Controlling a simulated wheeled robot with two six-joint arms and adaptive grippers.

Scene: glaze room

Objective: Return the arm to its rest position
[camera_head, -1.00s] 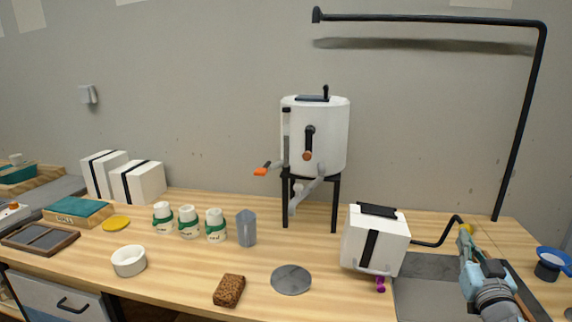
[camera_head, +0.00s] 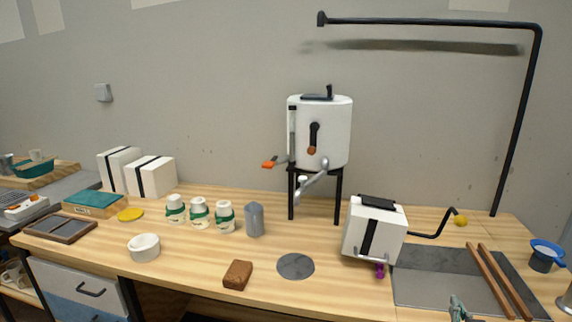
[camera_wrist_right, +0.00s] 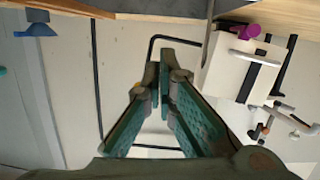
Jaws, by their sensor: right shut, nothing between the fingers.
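My right gripper (camera_head: 460,309) shows only as its greenish tip at the bottom edge of the head view, in front of the grey slab. In the right wrist view its two green fingers (camera_wrist_right: 165,80) meet at the tips with nothing between them. They touch no object. The rest of my right arm is out of the head view. My left gripper is not in view.
The white box with a black crank (camera_head: 374,231) stands left of the grey slab (camera_head: 430,276). Two brown sticks (camera_head: 497,278) lie on the slab. A blue-rimmed cup (camera_head: 542,257) stands to the right. The tank (camera_head: 320,135) stands behind.

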